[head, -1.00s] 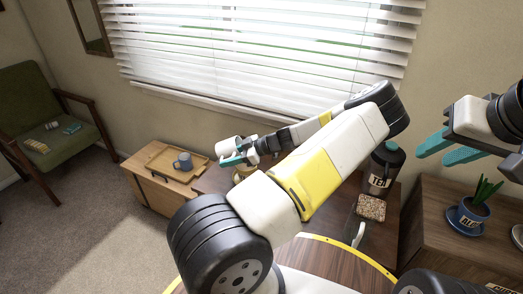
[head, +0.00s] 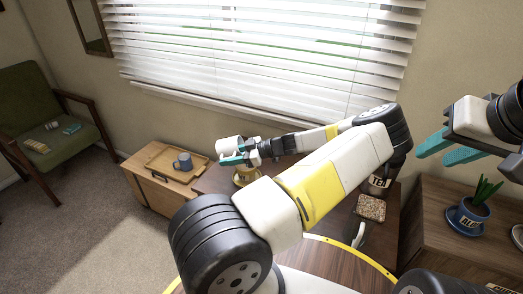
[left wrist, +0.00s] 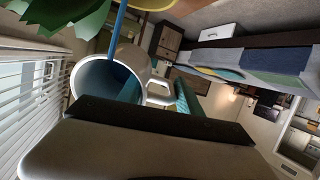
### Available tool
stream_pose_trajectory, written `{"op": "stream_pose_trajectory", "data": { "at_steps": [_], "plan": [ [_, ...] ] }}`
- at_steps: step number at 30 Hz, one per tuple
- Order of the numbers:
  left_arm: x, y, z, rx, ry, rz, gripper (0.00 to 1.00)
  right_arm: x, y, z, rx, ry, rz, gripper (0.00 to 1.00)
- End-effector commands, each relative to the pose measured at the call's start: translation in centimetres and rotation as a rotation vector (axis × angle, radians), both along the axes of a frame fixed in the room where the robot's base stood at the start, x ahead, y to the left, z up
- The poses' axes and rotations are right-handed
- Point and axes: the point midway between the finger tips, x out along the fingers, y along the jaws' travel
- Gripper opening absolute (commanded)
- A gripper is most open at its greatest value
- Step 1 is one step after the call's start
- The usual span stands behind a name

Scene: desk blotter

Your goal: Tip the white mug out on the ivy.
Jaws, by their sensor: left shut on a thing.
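The white mug (head: 228,147) is in my left gripper (head: 236,159), tipped on its side above a yellow pot (head: 245,176) that my arm partly covers. In the left wrist view the mug (left wrist: 141,61) shows its open mouth and dark bluish inside. Green ivy leaves (left wrist: 68,14) and part of the yellow pot's rim (left wrist: 150,4) lie beyond the mouth. A thin blue streak (left wrist: 119,28) runs from the mouth toward the pot, like a stream of liquid. My right gripper (head: 446,151) is open and empty, at the right.
A blue mug (head: 183,162) stands on a tray (head: 160,157) on a wooden cabinet at the left. A dark tea canister (head: 379,184), a tray of pebbly stuff (head: 371,208) and a blue aloe pot (head: 468,217) stand to the right. A window with blinds is behind.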

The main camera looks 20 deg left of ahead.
Motion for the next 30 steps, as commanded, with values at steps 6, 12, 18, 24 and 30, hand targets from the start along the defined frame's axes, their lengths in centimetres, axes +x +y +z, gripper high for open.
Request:
{"op": "stream_pose_trajectory", "data": {
  "at_steps": [6,12,18,24,30],
  "plan": [
    [0.03,-0.03,0.11,0.015,0.004,-0.001,0.0,0.0,0.0,0.0,0.0,0.0,0.0,0.36],
    [0.07,-0.07,0.16,0.024,0.006,-0.001,0.0,0.0,0.0,0.0,0.0,0.0,0.0,0.36],
    [0.08,-0.1,0.21,0.035,0.009,0.0,0.0,0.0,0.0,0.0,0.0,0.0,0.0,0.36],
    [0.06,-0.11,0.26,0.044,0.013,0.0,0.0,0.0,0.0,0.0,0.0,0.0,0.0,0.36],
    [0.06,-0.14,0.32,0.054,0.015,0.0,0.0,0.0,0.0,0.0,0.0,0.0,0.0,0.36]
  ]
}}
